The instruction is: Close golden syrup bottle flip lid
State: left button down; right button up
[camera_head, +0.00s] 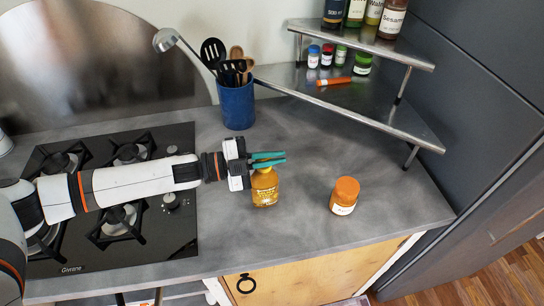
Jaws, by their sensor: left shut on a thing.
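The golden syrup bottle (265,190) stands upright on the grey counter, right of the hob. It is amber with a yellowish label. My left gripper (268,159) comes in from the left, with its green fingers shut on the top of the bottle. The fingers cover the lid, so I cannot tell whether the flip lid is open or closed. My right gripper is not in view.
An orange-capped jar (344,195) stands to the right. A blue utensil pot (237,105) is behind the bottle. A metal corner shelf (395,52) holds bottles and small jars. The gas hob (125,190) lies under my left arm. The front counter is clear.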

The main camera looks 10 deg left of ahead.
pick_arm(q)
jog(key=c, duration=1.6)
grip_release()
jog(key=shift+o, duration=0.2)
jog(key=shift+f, duration=0.1)
